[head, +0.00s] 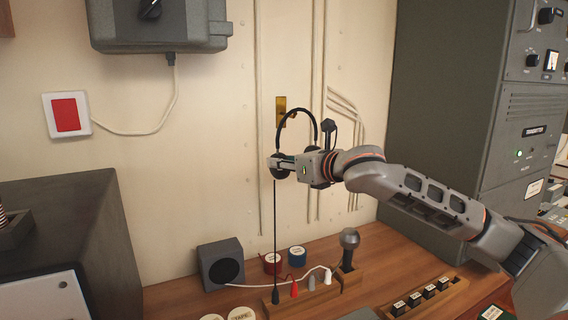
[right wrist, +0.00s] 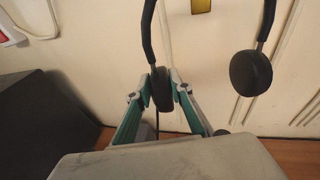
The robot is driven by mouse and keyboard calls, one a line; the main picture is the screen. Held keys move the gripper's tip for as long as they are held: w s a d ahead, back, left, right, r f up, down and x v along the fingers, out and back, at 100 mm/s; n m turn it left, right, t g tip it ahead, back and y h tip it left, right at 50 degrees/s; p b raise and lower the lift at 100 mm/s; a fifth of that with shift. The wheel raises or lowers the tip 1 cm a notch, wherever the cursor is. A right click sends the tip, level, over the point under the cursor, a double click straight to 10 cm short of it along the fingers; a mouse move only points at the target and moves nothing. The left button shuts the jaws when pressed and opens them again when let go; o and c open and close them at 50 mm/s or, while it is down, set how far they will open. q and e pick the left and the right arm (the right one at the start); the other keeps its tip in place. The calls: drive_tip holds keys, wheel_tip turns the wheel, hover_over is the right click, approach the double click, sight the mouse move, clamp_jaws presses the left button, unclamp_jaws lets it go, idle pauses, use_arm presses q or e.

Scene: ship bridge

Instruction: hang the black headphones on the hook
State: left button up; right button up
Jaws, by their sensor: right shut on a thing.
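The black headphones (head: 297,110) are off the desk in front of the wall, with the headband arching upward. My right gripper (head: 281,166) is shut on one ear cup (right wrist: 161,89); the other ear cup (right wrist: 250,72) hangs free at the right in the right wrist view. A brass plate (head: 281,104), apparently the hook's mount, is on the wall just behind the headband's upper left in the head view. It shows partly at the top of the right wrist view (right wrist: 201,6). Whether the band touches the hook cannot be told. My left gripper is not in view.
Below is a wooden desk with a dark speaker (head: 221,264), red (head: 272,264) and blue (head: 297,256) tape rolls and a wooden holder (head: 338,283). A tall grey cabinet (head: 440,90) stands right.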

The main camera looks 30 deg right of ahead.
drive_tip(key=shift+w, duration=0.25)
drive_tip(key=shift+w+r, duration=0.15)
drive_tip(key=shift+w, duration=0.2)
idle(0.3)
drive_tip(key=shift+w+d, duration=0.1)
drive_tip(key=shift+w, duration=0.4)
idle(1.0)
drive_tip(key=shift+w, duration=0.3)
drive_tip(key=shift+w+f, duration=0.65)
drive_tip(key=shift+w, duration=0.25)
idle(2.1)
drive_tip(key=o, duration=1)
drive_tip(key=shift+f, duration=0.1)
